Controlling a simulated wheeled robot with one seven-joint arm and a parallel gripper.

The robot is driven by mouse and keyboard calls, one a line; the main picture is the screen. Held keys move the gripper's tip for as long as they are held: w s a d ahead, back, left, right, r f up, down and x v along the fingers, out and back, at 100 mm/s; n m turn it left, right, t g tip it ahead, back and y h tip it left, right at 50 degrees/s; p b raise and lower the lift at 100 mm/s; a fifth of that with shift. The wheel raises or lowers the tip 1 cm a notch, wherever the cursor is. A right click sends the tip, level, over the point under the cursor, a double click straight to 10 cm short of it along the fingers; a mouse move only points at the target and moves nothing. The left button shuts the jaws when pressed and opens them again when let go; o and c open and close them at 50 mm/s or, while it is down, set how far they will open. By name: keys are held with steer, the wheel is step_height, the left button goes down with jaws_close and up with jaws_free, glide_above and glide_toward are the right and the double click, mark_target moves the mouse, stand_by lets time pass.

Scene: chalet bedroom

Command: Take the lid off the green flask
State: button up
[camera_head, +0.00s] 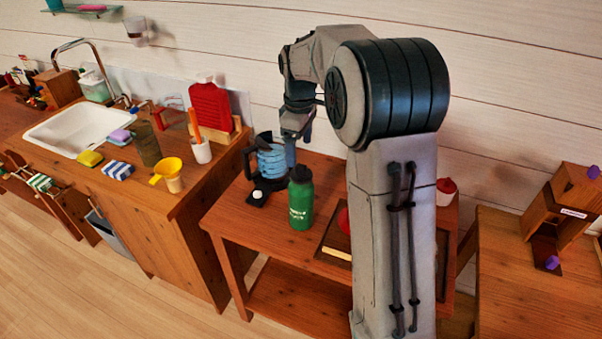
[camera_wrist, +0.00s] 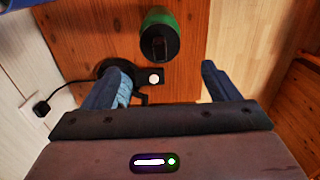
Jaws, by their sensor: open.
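The green flask (camera_head: 301,203) stands upright near the front left of the small wooden table, with its dark lid (camera_head: 300,173) on top. In the wrist view, the flask (camera_wrist: 160,17) and its black lid (camera_wrist: 159,43) show from above, beyond the fingertips and between their lines. My gripper (camera_wrist: 160,78) is open and empty, its two blue-grey fingers spread wide. In the head view my arm reaches behind the flask, and the gripper is partly hidden beside the kettle. The lid is apart from both fingers.
A blue kettle (camera_head: 271,163) on a black base stands close behind the flask; in the wrist view it lies partly behind the left finger. A dark tray (camera_head: 333,243) lies right of the flask. The sink counter (camera_head: 190,195) stands to the left.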

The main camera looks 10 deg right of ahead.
mark_target(301, 165)
step_height(301, 165, down, 7)
steer(key=shift+s+d+f+p, duration=0.15)
steer(key=shift+p, duration=0.6)
steer(key=c, duration=1.1)
